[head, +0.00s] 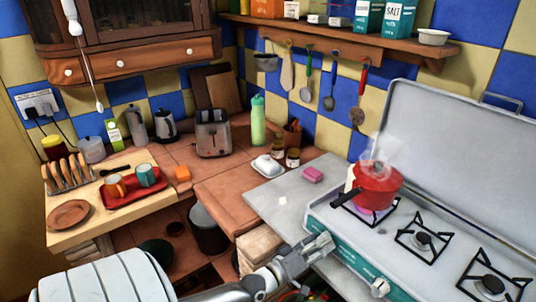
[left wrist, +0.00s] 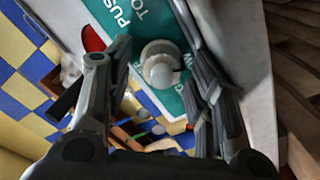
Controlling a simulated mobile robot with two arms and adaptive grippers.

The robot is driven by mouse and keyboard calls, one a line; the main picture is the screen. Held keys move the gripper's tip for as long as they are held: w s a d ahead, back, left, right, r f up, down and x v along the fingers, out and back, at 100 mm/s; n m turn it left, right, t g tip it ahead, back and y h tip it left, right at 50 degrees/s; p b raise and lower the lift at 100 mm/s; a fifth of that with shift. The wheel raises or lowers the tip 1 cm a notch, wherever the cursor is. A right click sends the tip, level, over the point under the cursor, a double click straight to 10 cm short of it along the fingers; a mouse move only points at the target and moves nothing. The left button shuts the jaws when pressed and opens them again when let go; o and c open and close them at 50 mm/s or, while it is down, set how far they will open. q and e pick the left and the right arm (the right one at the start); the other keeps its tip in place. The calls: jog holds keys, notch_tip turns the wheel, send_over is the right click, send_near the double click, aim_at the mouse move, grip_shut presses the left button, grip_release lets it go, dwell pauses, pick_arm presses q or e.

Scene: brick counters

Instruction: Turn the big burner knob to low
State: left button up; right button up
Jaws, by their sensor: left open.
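The stove's teal front panel (head: 347,261) runs along its near edge. A pale round knob (head: 379,287) is on it, to the right of my left gripper (head: 318,246). The gripper is at the panel's left end. In the left wrist view, the open fingers of my left gripper (left wrist: 150,28) are on either side of a round pale knob (left wrist: 160,70) on the lettered teal panel (left wrist: 125,15). I cannot tell whether they touch it. In the head view the gripper hides this part of the panel. My right gripper is not in view.
A steaming red pot (head: 376,188) stands on the left burner, with a purple glow beneath. Two other burners (head: 424,239) are bare. The stove's raised lid (head: 460,150) stands behind. A pink sponge (head: 312,174) lies on the grey counter left of the stove.

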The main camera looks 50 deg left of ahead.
pick_arm(q)
jog(key=m+p, duration=0.1)
jog(key=m, duration=1)
jog(key=shift+s+m, duration=0.2)
jog(key=shift+m, duration=0.4)
jog(key=s+b, duration=0.2)
jog(key=s, duration=0.9)
jog(key=s+f+g+b, duration=0.2)
jog(key=s+f+g, duration=0.2)
jog(key=f, duration=1.2)
jog(key=s+f+n+g+y+b, duration=0.1)
jog(key=s+f+g, duration=0.3)
jog(key=f, duration=1.3)
jog(key=shift+s+a+f+y+b, duration=0.15)
jog(key=shift+s+f+y+b, duration=0.15)
jog(key=shift+s+b, duration=0.35)
jog(key=shift+w, duration=0.1)
